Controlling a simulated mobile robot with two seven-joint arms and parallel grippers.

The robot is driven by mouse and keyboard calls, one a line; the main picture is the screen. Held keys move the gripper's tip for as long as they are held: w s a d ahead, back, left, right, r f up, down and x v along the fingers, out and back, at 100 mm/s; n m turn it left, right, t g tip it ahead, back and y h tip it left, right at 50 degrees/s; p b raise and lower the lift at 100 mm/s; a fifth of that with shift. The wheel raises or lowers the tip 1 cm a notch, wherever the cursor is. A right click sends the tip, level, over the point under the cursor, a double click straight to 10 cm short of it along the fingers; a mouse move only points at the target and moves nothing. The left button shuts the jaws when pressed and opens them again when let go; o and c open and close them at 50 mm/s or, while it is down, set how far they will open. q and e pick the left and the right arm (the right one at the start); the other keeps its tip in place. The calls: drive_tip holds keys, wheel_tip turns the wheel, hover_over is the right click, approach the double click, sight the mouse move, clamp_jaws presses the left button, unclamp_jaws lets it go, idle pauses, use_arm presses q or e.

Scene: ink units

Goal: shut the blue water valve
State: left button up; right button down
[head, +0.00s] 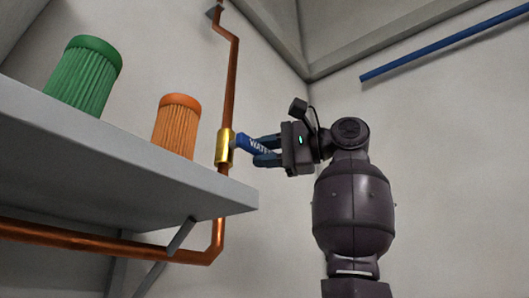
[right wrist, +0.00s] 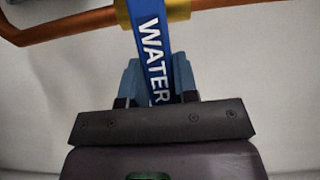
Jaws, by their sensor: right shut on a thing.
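The water valve has a brass body (head: 226,148) on a vertical copper pipe and a blue lever handle (head: 241,142). The lever sticks out to the right of the pipe, across it, tilting slightly down. My right gripper (head: 262,150) is shut on the lever. In the right wrist view the blue lever (right wrist: 153,35) carries the white word WATER and runs between the fingers of my right gripper (right wrist: 160,82), which hide part of its edges. The brass body (right wrist: 178,9) shows at the top there. My left gripper is not in view.
The copper pipe (head: 232,80) bends below the shelf. A blue bar (head: 445,42) is at the upper right. The wall right of the valve is bare.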

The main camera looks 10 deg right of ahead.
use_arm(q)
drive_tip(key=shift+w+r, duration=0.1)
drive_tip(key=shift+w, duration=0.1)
use_arm(e)
drive_tip(key=c, duration=0.9)
unclamp_jaws()
drive_tip(key=shift+d, duration=0.1)
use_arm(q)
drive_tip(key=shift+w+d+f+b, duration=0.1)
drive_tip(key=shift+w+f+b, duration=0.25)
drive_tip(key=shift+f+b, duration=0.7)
use_arm(e)
drive_tip(key=v, duration=1)
drive_tip(key=shift+s+d, duration=0.2)
drive_tip(key=shift+d, duration=0.1)
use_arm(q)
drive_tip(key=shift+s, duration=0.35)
